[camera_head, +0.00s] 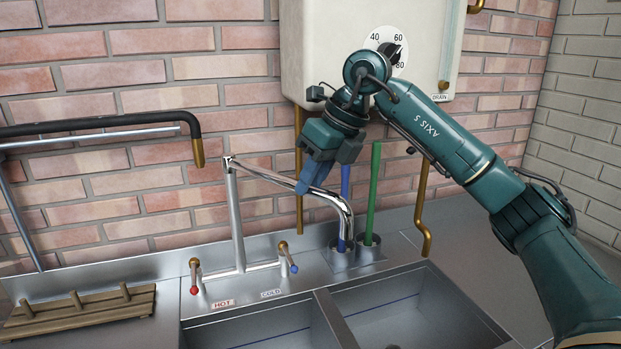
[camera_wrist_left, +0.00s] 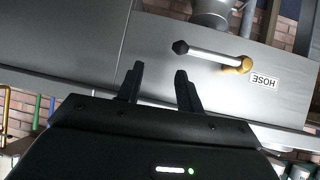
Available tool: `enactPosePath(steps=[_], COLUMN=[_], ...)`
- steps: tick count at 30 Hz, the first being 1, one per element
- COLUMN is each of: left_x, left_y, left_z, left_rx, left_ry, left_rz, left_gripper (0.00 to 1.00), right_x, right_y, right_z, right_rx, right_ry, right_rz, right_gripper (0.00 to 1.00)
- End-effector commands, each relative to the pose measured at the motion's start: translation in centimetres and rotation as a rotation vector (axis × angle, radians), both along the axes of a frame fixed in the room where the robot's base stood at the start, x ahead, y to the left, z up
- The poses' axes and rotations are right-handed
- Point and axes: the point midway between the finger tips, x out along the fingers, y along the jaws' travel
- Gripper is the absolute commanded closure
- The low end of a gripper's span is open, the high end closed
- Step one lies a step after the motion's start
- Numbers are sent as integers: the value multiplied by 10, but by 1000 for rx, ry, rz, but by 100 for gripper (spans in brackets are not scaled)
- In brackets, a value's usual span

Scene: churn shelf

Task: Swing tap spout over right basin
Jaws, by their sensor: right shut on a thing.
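The chrome tap spout (camera_head: 262,173) runs from the top of its upright post to the right and bends down at its end, at the back of the right basin (camera_head: 400,312). My right gripper (camera_head: 312,180) is shut on the spout, partway along its length. The left basin (camera_head: 262,325) is to the left of the divider. My left gripper (camera_wrist_left: 157,82) shows only in the left wrist view, its two fingers apart with nothing between them.
The tap has a red-ended hot handle (camera_head: 194,275) and a blue-ended cold handle (camera_head: 288,258). Blue and green rods stand in a holder (camera_head: 357,258) behind the basins. A wooden rack (camera_head: 80,312) is at the left, and a heater box (camera_head: 320,50) hangs above.

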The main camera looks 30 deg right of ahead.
Motion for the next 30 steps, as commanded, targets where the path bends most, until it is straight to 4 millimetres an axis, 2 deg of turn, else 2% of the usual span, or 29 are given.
enactPosePath(steps=[1,9,18,23,30], left_x=[0,0,1,1,1], left_y=[0,-1,-1,-1,-2], left_z=[0,1,0,-2,0], left_rx=[0,-3,-4,-4,-6], left_ry=[-1,-1,-1,-2,-7], left_rz=[0,2,2,2,2], left_gripper=[64,64,64,64,64], right_x=[0,0,-1,-8,-24], right_y=[0,0,-1,-8,-25], right_z=[1,1,5,27,77], right_rx=[2,1,1,3,3], right_ry=[-3,-2,-2,-6,-5], right_rz=[-2,-1,-1,-2,-1], right_gripper=[79,59,59,59,59])
